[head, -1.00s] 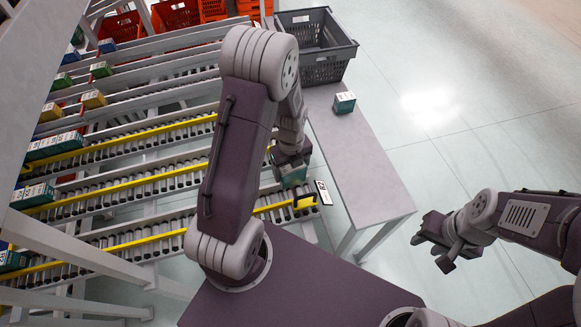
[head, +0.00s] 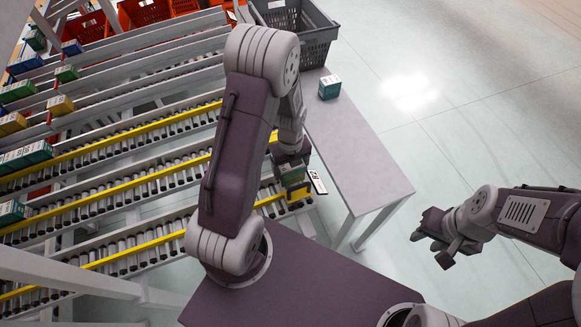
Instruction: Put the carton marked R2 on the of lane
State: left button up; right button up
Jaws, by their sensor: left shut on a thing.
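My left gripper (head: 292,175) points down over the near end of a roller lane (head: 268,203) with a yellow rail. It is shut on a small carton, mostly hidden by the gripper; its marking is not readable. A white label card (head: 317,182) is at that lane's end, just right of the gripper; its text is too small to be sure of. Another teal and white carton (head: 329,87) stands on the grey bench (head: 355,150). My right gripper (head: 436,246) is open and empty over the floor at the right.
Several roller lanes of the rack (head: 110,130) hold green, yellow, blue and teal cartons at the left. A dark grey crate (head: 305,35) stands at the bench's far end, and orange totes (head: 150,12) stand behind the rack. The floor at the right is clear.

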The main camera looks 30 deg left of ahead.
pick_arm(q)
notch_tip(320, 180, down, 2)
jog(key=shift+f+b, duration=0.15)
jog(key=shift+b, duration=0.3)
jog(key=o, duration=1.6)
jog(key=shift+o, duration=0.2)
notch_tip(320, 180, up, 9)
jog(key=shift+r, duration=0.15)
